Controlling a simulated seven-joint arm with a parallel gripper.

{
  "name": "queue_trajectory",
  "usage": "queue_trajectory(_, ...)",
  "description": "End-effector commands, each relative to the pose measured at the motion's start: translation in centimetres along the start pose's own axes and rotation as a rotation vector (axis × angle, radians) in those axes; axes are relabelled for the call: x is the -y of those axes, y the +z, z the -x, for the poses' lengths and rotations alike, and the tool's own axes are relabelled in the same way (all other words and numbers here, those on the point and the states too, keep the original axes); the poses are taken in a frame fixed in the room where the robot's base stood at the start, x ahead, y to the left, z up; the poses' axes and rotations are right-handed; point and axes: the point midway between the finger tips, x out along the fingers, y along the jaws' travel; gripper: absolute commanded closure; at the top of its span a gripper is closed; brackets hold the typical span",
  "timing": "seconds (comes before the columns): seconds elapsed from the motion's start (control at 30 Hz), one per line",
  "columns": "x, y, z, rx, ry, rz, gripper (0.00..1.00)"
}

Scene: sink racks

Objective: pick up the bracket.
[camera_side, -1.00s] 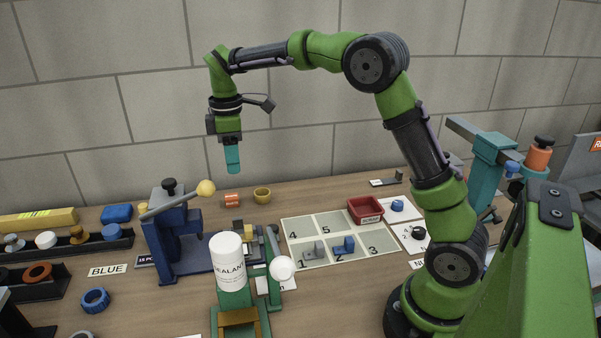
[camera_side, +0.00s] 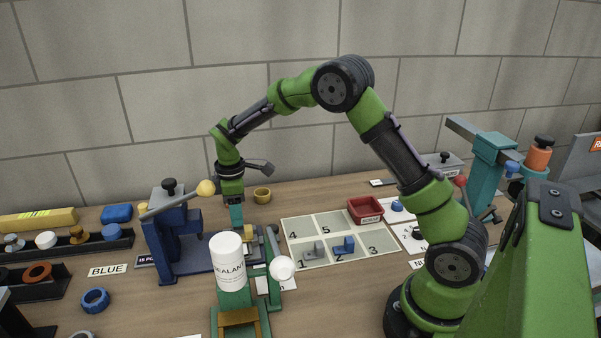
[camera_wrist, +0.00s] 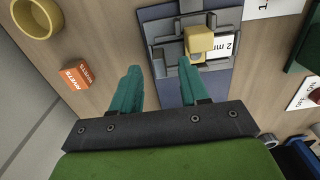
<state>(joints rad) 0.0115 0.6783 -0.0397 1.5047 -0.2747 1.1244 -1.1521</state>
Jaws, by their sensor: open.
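Several pieces could be the bracket, and I cannot tell which one is meant. A yellow piece with a hole (camera_wrist: 199,41) sits on a grey holder (camera_wrist: 166,31) in the wrist view. Small grey (camera_side: 314,250) and blue (camera_side: 344,245) angled pieces stand on the numbered mat (camera_side: 300,226) in the side view. My gripper (camera_wrist: 160,65) is open and empty, with teal fingers pointing down. In the side view my gripper (camera_side: 237,217) is above the blue clamp's base, close to the holder. In the wrist view the yellow piece lies beyond the right fingertip.
A blue clamp (camera_side: 172,232) with a yellow-knobbed lever stands left of my gripper. A white sealant bottle (camera_side: 228,263) stands in front. A yellow cup (camera_side: 262,195) and an orange rivets box (camera_wrist: 75,76) are nearby. A red tray (camera_side: 365,211) stands at the mat's back right.

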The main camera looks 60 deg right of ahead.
Motion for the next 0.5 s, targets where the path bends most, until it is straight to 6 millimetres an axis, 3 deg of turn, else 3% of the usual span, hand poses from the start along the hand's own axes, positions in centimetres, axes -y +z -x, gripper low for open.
queue_trajectory(0.1, 0.01, 0.03, -1.15, 0.000, 0.000, 0.000, 0.55)
queue_trajectory(0.37, -0.01, 0.03, -1.34, 0.000, 0.001, 0.000, 0.55)
queue_trajectory(0.5, 0.00, 0.03, -1.32, 0.000, 0.000, 0.000, 0.77)
